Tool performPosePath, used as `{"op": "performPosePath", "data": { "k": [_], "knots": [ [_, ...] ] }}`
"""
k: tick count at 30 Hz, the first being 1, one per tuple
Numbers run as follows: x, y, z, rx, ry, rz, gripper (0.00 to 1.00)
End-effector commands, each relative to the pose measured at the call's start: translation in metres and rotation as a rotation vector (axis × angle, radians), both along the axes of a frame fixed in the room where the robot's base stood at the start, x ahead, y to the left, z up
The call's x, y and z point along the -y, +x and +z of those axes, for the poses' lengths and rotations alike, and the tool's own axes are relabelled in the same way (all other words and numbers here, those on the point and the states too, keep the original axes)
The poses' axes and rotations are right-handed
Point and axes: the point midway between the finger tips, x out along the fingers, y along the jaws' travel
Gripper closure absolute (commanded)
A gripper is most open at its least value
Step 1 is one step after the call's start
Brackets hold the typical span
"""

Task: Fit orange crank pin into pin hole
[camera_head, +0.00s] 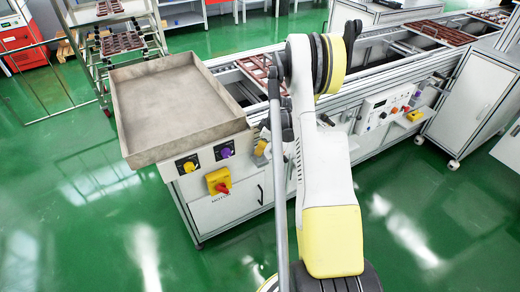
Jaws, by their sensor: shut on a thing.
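I cannot make out the orange crank pin or the pin hole in the head view. My white and yellow arm rises from the bottom centre and bends over the conveyor. My gripper is hidden, so its fingers and anything between them do not show. A small yellow piece (262,147) shows on the conveyor's front just left of my arm; I cannot tell what it is.
A bare grey tray (170,90) stands on the conveyor's left end. Below it are a yellow knob (188,166), a purple knob (225,152) and a yellow box with a red switch (218,181). A control panel (385,108) lies right of my arm. The green floor in front is clear.

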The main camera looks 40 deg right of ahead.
Motion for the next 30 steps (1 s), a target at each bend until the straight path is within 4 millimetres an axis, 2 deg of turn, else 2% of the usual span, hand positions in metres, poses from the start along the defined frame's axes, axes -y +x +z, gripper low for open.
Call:
{"op": "performPosePath", "data": {
  "k": [28,29,30],
  "knots": [
    [0.0,0.0,-0.024,0.0,0.0,0.0,1.0],
    [0.0,0.0,-0.024,0.0,0.0,0.0,0.8],
    [0.0,0.0,-0.024,0.0,0.0,0.0,0.68]
  ]
}}
